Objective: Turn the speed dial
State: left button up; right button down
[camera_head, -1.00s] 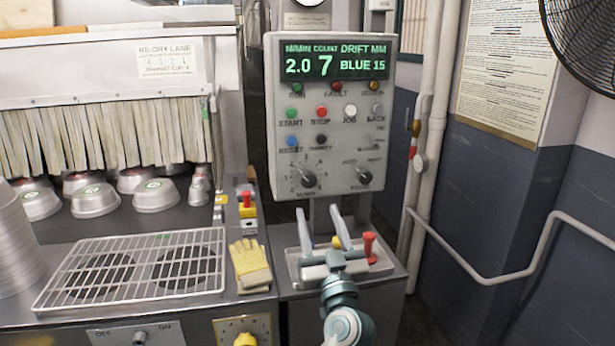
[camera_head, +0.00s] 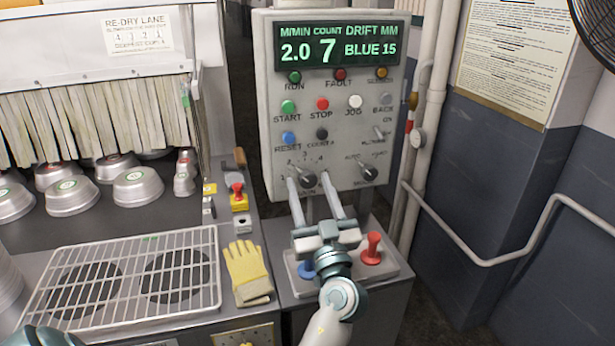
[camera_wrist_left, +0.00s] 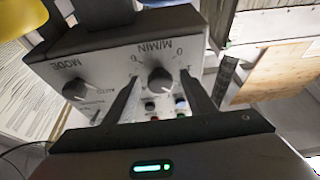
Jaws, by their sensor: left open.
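The speed dial (camera_head: 303,177) is a dark round knob with a pale pointer, low on the left of the grey control panel (camera_head: 350,140). In the left wrist view, the dial (camera_wrist_left: 160,81) sits under the M/MIN label. My left gripper (camera_head: 309,183) is open in front of it, its two long fingers pointing up at the panel on either side of the knob. In the left wrist view the fingers (camera_wrist_left: 160,88) also flank the dial, with a gap on each side. Whether the tips touch the panel cannot be told. My right gripper is not in view.
The mode dial (camera_head: 368,173) is right of the speed dial, with several coloured buttons above. The display (camera_head: 338,45) reads 2.0, 7 and BLUE 15. A red mushroom knob (camera_head: 371,247) stands on the ledge below. A yellow glove (camera_head: 247,272) lies left.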

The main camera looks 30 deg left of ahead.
pick_arm(q)
jog(key=shift+r, duration=0.1)
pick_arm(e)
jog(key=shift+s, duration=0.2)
pick_arm(q)
jog(key=c, duration=1)
